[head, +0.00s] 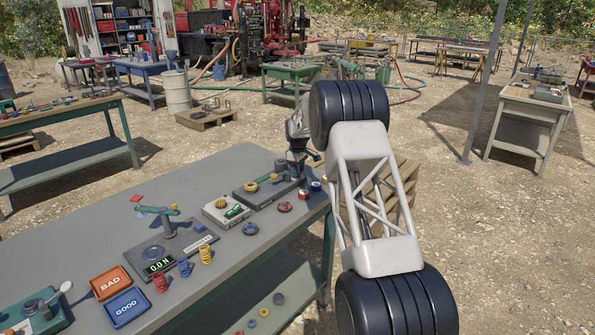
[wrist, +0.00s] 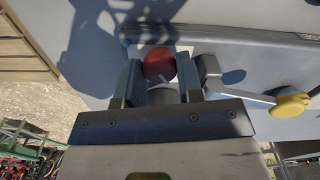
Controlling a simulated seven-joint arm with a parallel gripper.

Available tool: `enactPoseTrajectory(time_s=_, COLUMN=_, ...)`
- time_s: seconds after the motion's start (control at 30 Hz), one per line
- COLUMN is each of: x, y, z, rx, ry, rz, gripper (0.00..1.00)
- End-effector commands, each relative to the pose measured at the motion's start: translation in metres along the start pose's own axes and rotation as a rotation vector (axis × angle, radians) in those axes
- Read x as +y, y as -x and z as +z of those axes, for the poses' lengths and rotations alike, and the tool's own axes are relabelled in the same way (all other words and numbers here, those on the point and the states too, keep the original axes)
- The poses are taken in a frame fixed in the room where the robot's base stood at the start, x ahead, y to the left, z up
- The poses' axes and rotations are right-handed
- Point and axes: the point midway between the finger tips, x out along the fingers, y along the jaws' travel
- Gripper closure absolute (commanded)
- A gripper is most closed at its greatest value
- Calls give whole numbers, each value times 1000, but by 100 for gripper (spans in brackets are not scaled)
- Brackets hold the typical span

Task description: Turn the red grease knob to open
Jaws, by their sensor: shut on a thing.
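The red grease knob (wrist: 159,64) is round and sits between the two fingers of my gripper (wrist: 160,78) in the wrist view. The fingers press on it from both sides, and a thin pale bar shows near its lower edge. Beside it, a grey lever ends in a yellow knob (wrist: 292,104). In the head view my gripper (head: 296,174) is down at the far right end of a dark base plate (head: 262,198) on the bench. The red knob is hidden there behind my gripper. The yellow knob (head: 251,187) shows to its left.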

Motion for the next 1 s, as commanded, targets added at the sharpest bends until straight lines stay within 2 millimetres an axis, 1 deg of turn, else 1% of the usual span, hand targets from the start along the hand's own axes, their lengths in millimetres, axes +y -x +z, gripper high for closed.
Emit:
enactPoseTrajectory(time_s=0.27, x=-1, y=0, z=0, rx=-1, ry=-42, rz=-2, gripper=90)
enactPoseTrajectory(time_s=0.47, x=-1, y=-1, z=0, rx=-2, ry=-135, rz=-2, gripper=90)
enactPoseTrajectory(time_s=0.67, x=0, y=0, z=0, rx=-1, ry=-284, rz=-2, gripper=90)
enactPoseTrajectory(time_s=1.0, x=0, y=-1, z=1, rx=-2, ry=-602, rz=-2, gripper=89)
